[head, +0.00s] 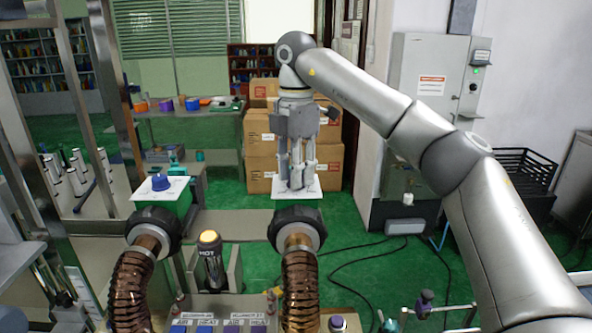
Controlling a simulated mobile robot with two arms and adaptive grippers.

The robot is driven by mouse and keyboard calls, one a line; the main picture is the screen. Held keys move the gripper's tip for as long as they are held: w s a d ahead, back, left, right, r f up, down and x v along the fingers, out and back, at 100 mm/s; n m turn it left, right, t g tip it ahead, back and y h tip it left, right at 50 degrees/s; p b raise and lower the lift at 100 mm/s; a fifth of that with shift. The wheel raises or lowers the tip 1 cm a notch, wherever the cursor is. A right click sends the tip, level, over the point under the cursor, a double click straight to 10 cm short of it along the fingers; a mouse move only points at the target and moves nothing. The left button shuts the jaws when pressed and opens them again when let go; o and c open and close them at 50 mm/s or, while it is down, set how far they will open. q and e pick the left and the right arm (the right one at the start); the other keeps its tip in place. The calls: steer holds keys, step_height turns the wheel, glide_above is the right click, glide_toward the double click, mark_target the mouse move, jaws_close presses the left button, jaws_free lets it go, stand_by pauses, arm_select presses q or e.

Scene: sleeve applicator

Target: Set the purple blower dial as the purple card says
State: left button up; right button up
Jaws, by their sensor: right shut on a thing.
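My right gripper (297,186) points straight down onto a white dial plate (313,190) behind the right blower nozzle. Its fingers are shut around the middle of the plate, where a dial sits. They hide that dial, so I cannot read its colour or setting. A blue-violet dial (160,183) sits uncovered on another white plate (176,191) on a green box at the left. I cannot make out a purple card. My left gripper is not in view.
Two black nozzles (153,226) (297,227) on copper hoses stand in front of the plates. An amber-topped post marked HOT (211,255) is between them. Labelled cards (220,320) lie at the front. Cardboard boxes (262,150) are stacked behind; cables cross the green floor.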

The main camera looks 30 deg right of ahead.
steer(key=shift+r, duration=0.1)
steer(key=o, duration=1)
steer(key=shift+r, duration=5.95)
steer(key=shift+f, duration=0.1)
